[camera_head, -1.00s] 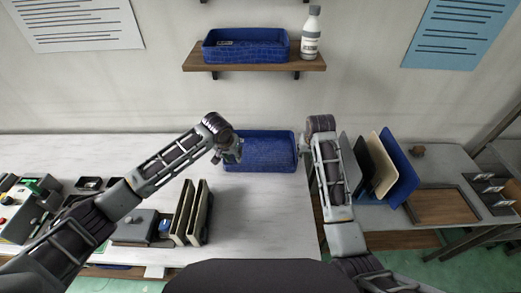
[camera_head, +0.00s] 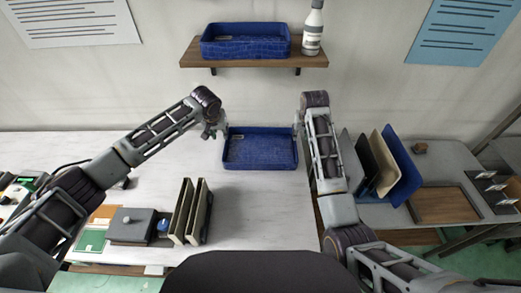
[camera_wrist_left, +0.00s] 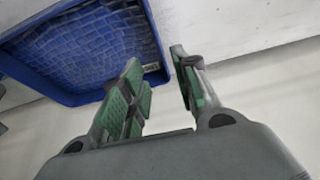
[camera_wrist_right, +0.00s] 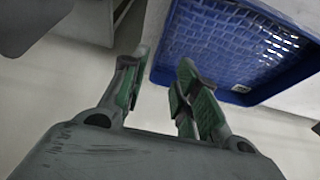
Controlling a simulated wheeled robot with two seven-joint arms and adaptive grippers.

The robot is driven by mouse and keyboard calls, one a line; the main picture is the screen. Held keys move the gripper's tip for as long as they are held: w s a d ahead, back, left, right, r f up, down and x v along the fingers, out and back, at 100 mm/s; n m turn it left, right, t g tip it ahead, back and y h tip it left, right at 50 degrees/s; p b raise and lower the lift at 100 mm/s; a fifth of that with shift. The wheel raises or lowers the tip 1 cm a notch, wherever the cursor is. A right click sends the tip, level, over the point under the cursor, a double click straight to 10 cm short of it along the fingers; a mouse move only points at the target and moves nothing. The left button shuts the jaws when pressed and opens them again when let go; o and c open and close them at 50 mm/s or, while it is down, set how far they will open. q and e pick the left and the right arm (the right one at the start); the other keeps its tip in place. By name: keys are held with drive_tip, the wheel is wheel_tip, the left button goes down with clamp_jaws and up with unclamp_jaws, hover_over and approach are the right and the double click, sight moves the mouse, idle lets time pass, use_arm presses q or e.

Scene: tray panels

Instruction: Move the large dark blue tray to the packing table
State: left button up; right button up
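A dark blue tray (camera_head: 260,151) with a patterned floor sits on the white table against the back wall, between my two grippers. It also shows in the left wrist view (camera_wrist_left: 60,60) and the right wrist view (camera_wrist_right: 225,40). My left gripper (camera_head: 213,133) is open above the tray's left end, its fingers (camera_wrist_left: 160,75) either side of the line of the end wall. My right gripper (camera_head: 298,125) is open at the right end, its fingers (camera_wrist_right: 155,80) likewise apart. Neither visibly grips the tray. Another blue tray (camera_head: 245,53) stands on the wall shelf; I cannot tell which is larger.
The wooden shelf (camera_head: 200,62) also bears a white bottle (camera_head: 312,30). Upright panels (camera_head: 190,212) stand on the white table (camera_head: 265,220). More panels (camera_head: 400,165) and a wooden tray (camera_head: 443,205) are on the grey right-hand table. The table's front middle is clear.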

use_arm(q)
drive_tip(key=shift+f, duration=0.15)
use_arm(e)
drive_tip(key=shift+f, duration=0.1)
